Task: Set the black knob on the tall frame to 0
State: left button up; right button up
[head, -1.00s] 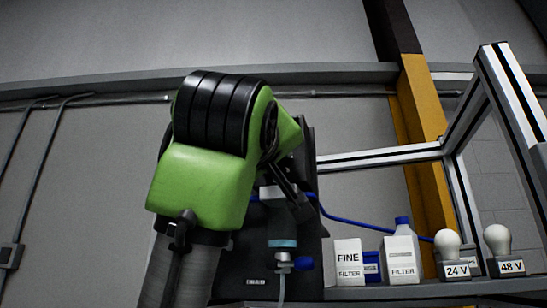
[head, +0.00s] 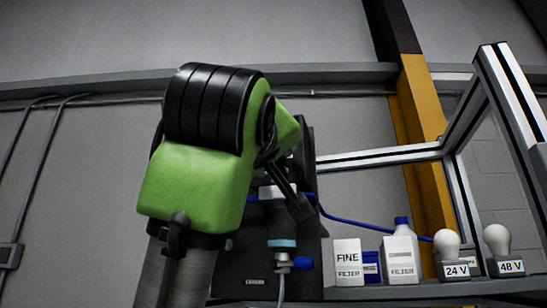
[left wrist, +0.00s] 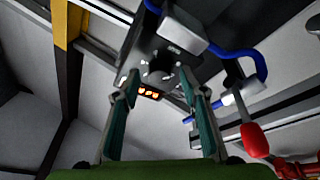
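A tall black frame (head: 262,255) stands behind my left arm in the head view, with much of it hidden. My left gripper's dark finger parts (head: 290,195) show only partly in front of it. In the left wrist view my left gripper (left wrist: 160,82) has two teal fingers spread apart. Between and beyond the fingertips is the dark unit (left wrist: 168,52) with a small lit orange display (left wrist: 148,92), too small to read. A dark rounded part with pale spots, possibly the knob (left wrist: 157,72), sits above the display. Its setting and any contact cannot be told. My right gripper is not in view.
A blue hose (head: 350,220) runs right from the frame. A blue-handled valve (head: 300,263) is low on it. A FINE FILTER box (head: 348,260), another filter box (head: 402,262) and bulbs marked 24 V (head: 447,242) and 48 V (head: 497,238) stand at right.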

pick_arm(q)
jog(key=v, duration=0.6)
jog(key=shift+f, duration=0.1)
dwell(0.5)
